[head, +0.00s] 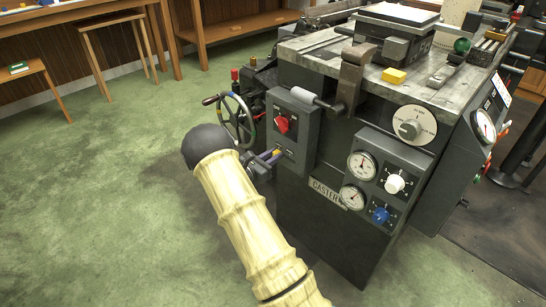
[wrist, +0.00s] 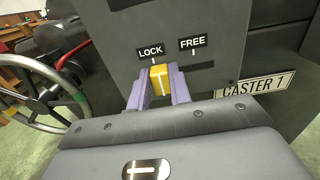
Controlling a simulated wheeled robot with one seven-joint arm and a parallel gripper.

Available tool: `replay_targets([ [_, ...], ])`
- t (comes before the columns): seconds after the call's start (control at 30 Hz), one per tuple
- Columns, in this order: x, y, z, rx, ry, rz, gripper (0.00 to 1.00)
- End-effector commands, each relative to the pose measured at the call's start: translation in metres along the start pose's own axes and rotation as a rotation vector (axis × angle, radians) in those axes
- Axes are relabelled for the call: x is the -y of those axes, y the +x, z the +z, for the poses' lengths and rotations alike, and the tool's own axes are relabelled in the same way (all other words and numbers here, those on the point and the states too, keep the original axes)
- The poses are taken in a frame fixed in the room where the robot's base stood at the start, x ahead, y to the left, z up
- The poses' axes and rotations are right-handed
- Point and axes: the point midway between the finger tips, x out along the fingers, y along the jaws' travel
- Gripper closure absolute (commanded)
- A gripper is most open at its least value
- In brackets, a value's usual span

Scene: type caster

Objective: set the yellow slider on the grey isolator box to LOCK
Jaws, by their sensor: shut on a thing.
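The grey isolator box (head: 302,113) is on the left front of the dark machine; its lower face fills the upper middle of the wrist view (wrist: 212,20). The yellow slider (wrist: 160,78) is below the LOCK label (wrist: 150,52), with its top close to the LOCK tick. The FREE label (wrist: 193,43) is to its right, with a dark stretch of slot (wrist: 200,66) below it. My gripper (wrist: 158,84) is shut on the slider, with one purple finger on each side. In the head view my gripper (head: 269,157) is at the box's lower left, partly hidden by my arm.
A red knob (head: 282,124) is on the box above the slider. A handwheel (head: 236,119) stands close on the left. Gauges (head: 361,166) and a blue knob (head: 380,215) are on the panel to the right. Green floor is open at left.

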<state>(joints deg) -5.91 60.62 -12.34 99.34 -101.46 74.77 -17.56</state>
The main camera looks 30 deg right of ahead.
Motion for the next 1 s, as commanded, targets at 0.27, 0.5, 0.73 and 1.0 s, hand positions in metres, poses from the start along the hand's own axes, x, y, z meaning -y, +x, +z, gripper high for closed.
replay_targets([
  [0.27,-0.006,-0.002,0.000,-0.001,0.001,0.007,1.00],
  [0.5,-0.005,0.000,0.000,-0.002,0.003,0.006,0.58],
  [0.73,-0.001,0.004,0.000,-0.001,0.001,-0.005,0.58],
  [1.0,-0.001,-0.016,0.002,-0.001,-0.001,-0.006,0.58],
])
